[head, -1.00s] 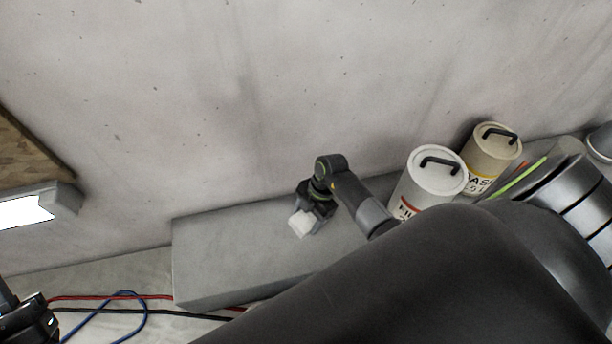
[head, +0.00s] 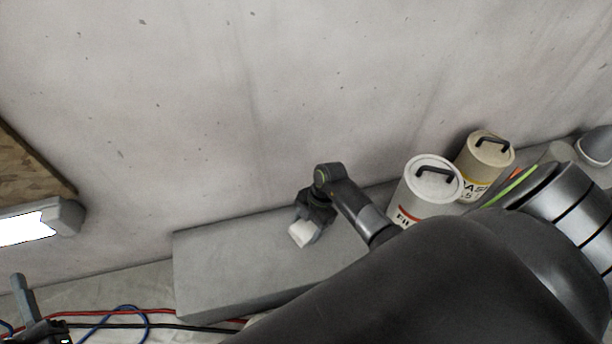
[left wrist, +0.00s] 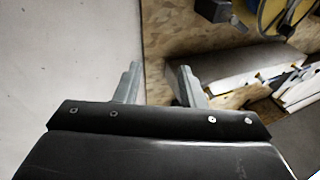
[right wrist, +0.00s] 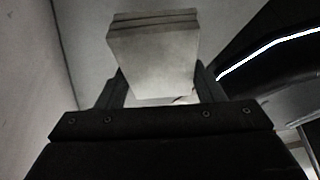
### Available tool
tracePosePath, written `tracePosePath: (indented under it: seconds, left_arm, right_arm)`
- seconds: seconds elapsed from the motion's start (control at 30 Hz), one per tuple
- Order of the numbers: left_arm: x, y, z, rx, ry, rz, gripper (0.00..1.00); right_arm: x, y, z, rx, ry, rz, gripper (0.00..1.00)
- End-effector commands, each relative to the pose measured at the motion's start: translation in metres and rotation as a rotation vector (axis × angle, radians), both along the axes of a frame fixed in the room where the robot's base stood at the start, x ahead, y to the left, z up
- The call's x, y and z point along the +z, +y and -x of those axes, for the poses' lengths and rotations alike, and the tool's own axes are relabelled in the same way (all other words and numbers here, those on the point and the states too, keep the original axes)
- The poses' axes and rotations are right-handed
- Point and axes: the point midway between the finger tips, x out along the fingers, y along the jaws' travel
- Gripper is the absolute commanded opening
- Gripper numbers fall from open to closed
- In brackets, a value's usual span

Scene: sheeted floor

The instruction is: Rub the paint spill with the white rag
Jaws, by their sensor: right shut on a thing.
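The white rag (head: 301,233) looks like a folded pad in the head view. My right gripper (head: 313,218) is shut on it and holds it at or just above the top of a grey block (head: 225,262). In the right wrist view the rag (right wrist: 155,58) sits as a pale layered block between the fingers (right wrist: 160,92). I cannot tell whether it touches the surface under it. No paint spill shows in any view; it may be hidden. My left gripper (left wrist: 155,82) is open and empty in the left wrist view, its two fingers apart. Part of it shows at the head view's lower left.
A white bucket (head: 431,184) and a cream bucket (head: 485,164) stand right of the block by the concrete wall (head: 300,90). Red, black and blue cables (head: 130,313) lie on the floor at lower left. A lit lamp (head: 30,228) is at left.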

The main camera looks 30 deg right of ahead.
Motion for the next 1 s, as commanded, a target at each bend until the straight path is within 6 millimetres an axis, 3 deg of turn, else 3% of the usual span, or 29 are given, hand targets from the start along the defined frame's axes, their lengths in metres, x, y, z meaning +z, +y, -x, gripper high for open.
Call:
tracePosePath:
  seconds: [0.43,1.0]
  left_arm:
    - [-0.038,0.002,0.001,0.001,0.210,0.052,0.36]
    - [-0.048,0.002,0.001,0.001,0.258,0.061,0.36]
  right_arm:
    - [0.007,-0.006,-0.001,0.000,-0.001,0.000,0.40]
    - [0.009,-0.006,-0.001,0.000,0.000,0.000,0.40]
